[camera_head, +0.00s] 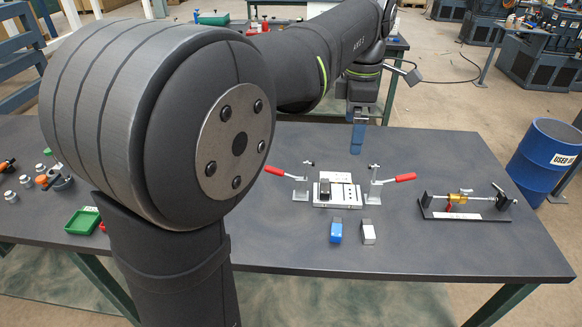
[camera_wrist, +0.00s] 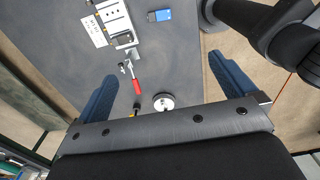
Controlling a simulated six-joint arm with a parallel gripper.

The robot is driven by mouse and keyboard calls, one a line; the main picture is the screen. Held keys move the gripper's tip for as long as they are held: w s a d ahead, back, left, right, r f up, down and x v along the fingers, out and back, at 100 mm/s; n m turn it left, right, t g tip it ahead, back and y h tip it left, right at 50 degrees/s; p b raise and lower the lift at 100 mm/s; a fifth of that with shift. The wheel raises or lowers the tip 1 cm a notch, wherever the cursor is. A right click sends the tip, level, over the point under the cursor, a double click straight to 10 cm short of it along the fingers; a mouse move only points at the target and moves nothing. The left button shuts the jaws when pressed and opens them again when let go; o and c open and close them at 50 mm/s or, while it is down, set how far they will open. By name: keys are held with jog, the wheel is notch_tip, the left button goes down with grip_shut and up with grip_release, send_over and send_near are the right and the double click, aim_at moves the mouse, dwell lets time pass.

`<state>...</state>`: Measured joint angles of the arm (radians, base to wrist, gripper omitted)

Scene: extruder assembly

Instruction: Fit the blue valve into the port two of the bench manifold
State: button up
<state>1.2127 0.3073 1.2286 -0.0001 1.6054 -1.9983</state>
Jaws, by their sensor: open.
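The blue valve (camera_head: 336,231) is a small blue block with a grey end, lying on the table in front of the manifold. It also shows at the top of the wrist view (camera_wrist: 160,15). The bench manifold (camera_head: 346,197) looks to be the white block between two red-handled clamps, also in the wrist view (camera_wrist: 115,20). A dark grey block (camera_head: 325,189) sits at its left part. Which port is number two cannot be read. My gripper (camera_head: 357,148) is above the table behind the manifold; its blue fingers are wide apart and empty in the wrist view (camera_wrist: 162,65).
A silver-white block (camera_head: 368,232) lies right of the blue valve. Red-handled clamps (camera_head: 300,186) (camera_head: 376,186) flank the manifold. A brass-fitted rod fixture (camera_head: 463,204) stands right. A green tray (camera_head: 83,221) and loose parts are left. The table front is clear.

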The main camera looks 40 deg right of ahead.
jog(key=shift+c, duration=1.2)
jog(key=shift+f, duration=0.1)
jog(key=m, duration=0.1)
send_over(337, 226)
jog(key=f, duration=2.7)
jog(key=shift+a, duration=0.2)
jog(key=shift+d+f, duration=0.15)
jog(key=shift+f, duration=2.5)
jog(key=shift+c, duration=0.4)
jog(key=c, duration=1)
